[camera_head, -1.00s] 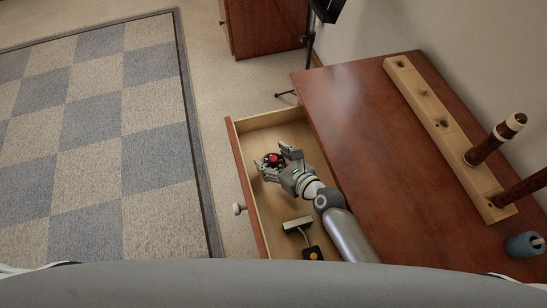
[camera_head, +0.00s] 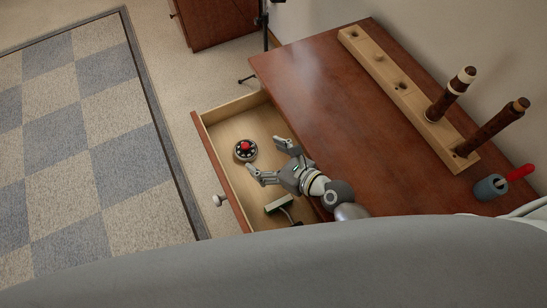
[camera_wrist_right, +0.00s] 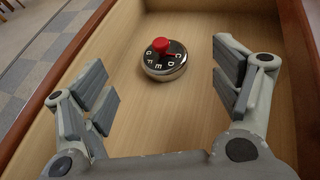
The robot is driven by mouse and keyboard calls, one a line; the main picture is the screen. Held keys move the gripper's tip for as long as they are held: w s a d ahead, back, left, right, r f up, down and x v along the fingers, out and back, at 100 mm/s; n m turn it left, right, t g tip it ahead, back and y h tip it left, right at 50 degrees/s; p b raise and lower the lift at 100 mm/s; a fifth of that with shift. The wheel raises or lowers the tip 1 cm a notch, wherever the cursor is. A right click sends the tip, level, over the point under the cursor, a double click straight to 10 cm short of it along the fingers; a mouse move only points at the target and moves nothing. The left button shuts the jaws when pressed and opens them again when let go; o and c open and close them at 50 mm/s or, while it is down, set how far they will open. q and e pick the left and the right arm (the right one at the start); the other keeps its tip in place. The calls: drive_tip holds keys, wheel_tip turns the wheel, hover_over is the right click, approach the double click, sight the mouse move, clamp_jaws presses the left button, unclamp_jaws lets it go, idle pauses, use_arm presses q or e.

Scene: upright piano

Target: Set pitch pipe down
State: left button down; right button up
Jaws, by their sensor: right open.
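The pitch pipe (camera_head: 245,150) is a round black and silver disc with a red knob, resting on the floor of the open wooden drawer (camera_head: 213,126). In the right wrist view the pitch pipe (camera_wrist_right: 164,62) lies flat with letters around its face. My right gripper (camera_head: 268,158) is open, its two fingers spread apart and empty. The pitch pipe lies just beyond the fingertips, apart from both fingers (camera_wrist_right: 165,85). My left gripper is not in view.
The drawer floor around the pitch pipe is clear.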

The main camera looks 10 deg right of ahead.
drive_tip(key=shift+v, duration=1.35)
